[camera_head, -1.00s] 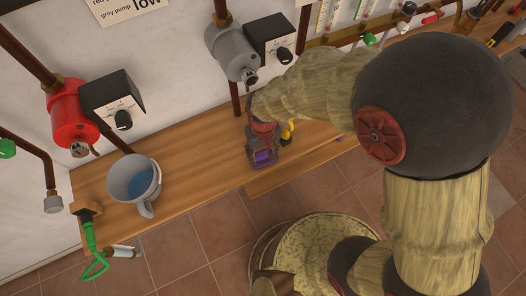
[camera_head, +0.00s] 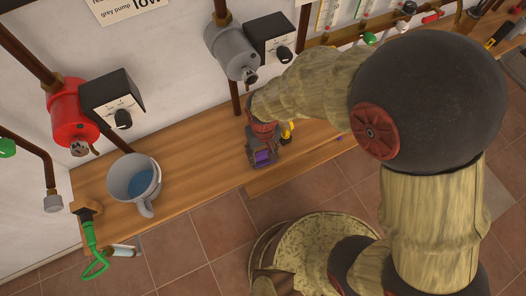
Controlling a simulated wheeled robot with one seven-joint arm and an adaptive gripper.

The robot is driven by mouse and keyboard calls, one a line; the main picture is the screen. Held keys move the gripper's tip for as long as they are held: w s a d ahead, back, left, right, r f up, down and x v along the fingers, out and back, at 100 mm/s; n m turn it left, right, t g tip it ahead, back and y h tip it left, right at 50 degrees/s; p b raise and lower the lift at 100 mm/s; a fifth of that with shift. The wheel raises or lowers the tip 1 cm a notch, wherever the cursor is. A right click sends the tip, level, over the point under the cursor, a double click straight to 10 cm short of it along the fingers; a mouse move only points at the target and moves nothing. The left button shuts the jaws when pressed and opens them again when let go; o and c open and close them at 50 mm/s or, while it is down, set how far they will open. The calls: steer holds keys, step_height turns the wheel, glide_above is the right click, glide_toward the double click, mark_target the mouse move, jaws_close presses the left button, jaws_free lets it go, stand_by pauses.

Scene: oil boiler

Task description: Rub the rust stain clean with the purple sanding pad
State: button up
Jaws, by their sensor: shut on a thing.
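The purple sanding pad (camera_head: 262,157) shows as a small purple patch at the end of my gripper (camera_head: 263,152). My gripper is shut on the pad, low over the wooden bench and near its front edge. The fingers and most of the pad are small and partly hidden by the gripper body. I cannot tell whether the pad touches the bench. No rust stain can be made out in this view; the gripper and arm hide part of the bench.
A grey mug with blue liquid (camera_head: 134,181) stands on the bench (camera_head: 200,172) to the left. A red pump (camera_head: 72,112) and a grey pump (camera_head: 231,52) are on the wall. A yellow object (camera_head: 286,131) is right beside the gripper.

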steer(key=shift+s+d+f, duration=0.1)
steer(key=shift+s, duration=0.1)
steer(key=shift+s+d+p, duration=0.3)
steer(key=shift+s, duration=0.1)
steer(key=shift+w+a, duration=0.35)
steer(key=shift+w, duration=0.2)
steer(key=shift+w+a, duration=0.35)
steer(key=shift+w, duration=0.2)
steer(key=shift+s+d, duration=0.3)
steer(key=shift+s, duration=0.2)
steer(key=shift+s+d, duration=0.3)
steer(key=shift+s, duration=0.2)
steer(key=shift+w+a, duration=0.3)
steer(key=shift+w, duration=0.2)
steer(key=shift+w+a, duration=0.25)
steer(key=shift+w, duration=0.2)
steer(key=shift+s+d+p, duration=0.25)
steer(key=shift+s+d, duration=0.1)
steer(key=shift+s, duration=0.2)
steer(key=shift+s+d+p, duration=0.25)
steer(key=shift+s+d, duration=0.05)
steer(key=shift+s, duration=0.25)
steer(key=shift+w+a, duration=0.35)
steer(key=shift+w, duration=0.25)
